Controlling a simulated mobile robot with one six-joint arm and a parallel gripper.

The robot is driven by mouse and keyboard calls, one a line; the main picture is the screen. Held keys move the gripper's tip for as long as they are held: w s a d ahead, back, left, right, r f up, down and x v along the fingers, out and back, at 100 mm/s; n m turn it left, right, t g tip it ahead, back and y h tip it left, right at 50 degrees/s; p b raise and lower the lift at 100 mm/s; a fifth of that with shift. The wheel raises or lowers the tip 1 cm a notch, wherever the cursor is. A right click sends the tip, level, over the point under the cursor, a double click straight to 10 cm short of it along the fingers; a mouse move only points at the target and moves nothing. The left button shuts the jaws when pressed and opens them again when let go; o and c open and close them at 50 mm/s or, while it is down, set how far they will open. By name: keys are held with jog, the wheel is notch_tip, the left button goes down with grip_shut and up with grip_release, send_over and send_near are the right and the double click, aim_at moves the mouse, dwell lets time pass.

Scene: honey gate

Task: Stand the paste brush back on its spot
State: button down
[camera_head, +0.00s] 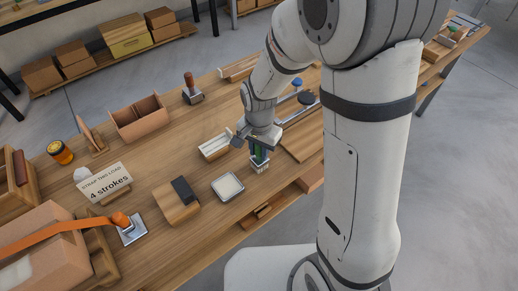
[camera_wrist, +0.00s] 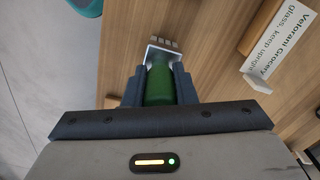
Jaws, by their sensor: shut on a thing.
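The paste brush has a green handle and a pale head; it shows in the head view (camera_head: 260,155) and in the wrist view (camera_wrist: 159,86). My gripper (camera_head: 259,146) is shut on its green handle, with a dark finger on each side in the wrist view (camera_wrist: 157,78). The brush looks roughly upright with its head down, over the wooden table (camera_head: 205,205) near its front edge. I cannot tell whether the head touches the table. A square dish with pale contents (camera_head: 227,187) lies left of the brush. No marked spot for the brush can be made out.
A wooden block with a dark top (camera_head: 177,202), a "4 strokes" card (camera_head: 105,184) and a strapped carton (camera_head: 45,250) are to the left. A "Glass, keep upright" sign (camera_wrist: 283,45) shows in the wrist view.

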jog(key=c, duration=1.1)
grip_release()
jog(key=shift+r+p, duration=2.9)
jog(key=shift+r, duration=1.1)
